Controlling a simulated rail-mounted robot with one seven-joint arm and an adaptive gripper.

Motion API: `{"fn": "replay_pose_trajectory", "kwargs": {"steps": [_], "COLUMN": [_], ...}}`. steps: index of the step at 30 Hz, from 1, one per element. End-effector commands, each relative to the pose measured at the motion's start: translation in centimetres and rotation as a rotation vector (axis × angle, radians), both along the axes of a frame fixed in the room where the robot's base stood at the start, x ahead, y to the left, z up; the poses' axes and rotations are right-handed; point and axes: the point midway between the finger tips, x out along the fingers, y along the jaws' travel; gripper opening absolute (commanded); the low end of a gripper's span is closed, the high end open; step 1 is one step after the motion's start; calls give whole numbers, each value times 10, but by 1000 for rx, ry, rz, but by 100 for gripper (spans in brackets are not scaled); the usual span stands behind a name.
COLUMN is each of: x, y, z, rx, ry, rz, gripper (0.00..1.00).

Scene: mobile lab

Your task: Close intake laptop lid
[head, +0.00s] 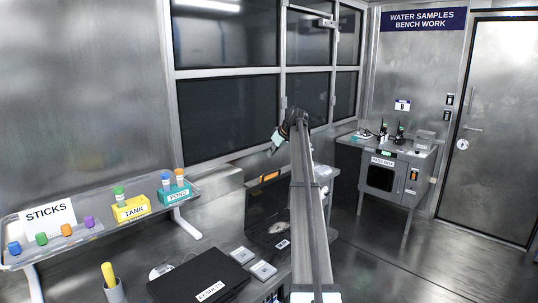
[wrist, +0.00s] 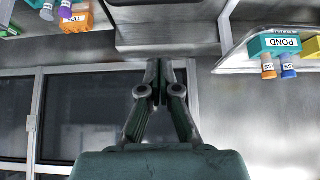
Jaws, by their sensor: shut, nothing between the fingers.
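A dark, open, laptop-like unit (head: 264,206) stands on the bench at centre in the head view, its upright panel raised and an orange label at its top. My arm hides its right part, and I cannot tell for sure that it is the intake laptop. A flat black case (head: 190,271) with a white label, perhaps reading RESULTS, lies shut at the front. My gripper (head: 271,152) is in the air above and apart from the upright panel. In the wrist view my gripper (wrist: 159,67) is shut and empty.
A raised shelf (head: 95,238) at left holds a STICKS sign, coloured caps, a yellow TANK rack (head: 131,209) and a teal POND rack (head: 176,192). The POND rack also shows upside down in the wrist view (wrist: 273,45). A cup with a yellow-topped item (head: 113,288) stands in front.

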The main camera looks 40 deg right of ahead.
Motion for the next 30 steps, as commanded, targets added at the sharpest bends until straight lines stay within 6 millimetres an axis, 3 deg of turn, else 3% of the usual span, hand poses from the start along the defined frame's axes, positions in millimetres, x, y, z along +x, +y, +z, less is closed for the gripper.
{"fn": "replay_pose_trajectory", "kwargs": {"steps": [12,15,18,30], "x": [47,25,16,8], "y": [8,6,4,2], "z": [-61,-63,-67,-72], "rx": [0,0,0,0], "ry": [2,1,1,0], "rz": [1,-1,-1,0], "gripper": [0,0,0,0]}}
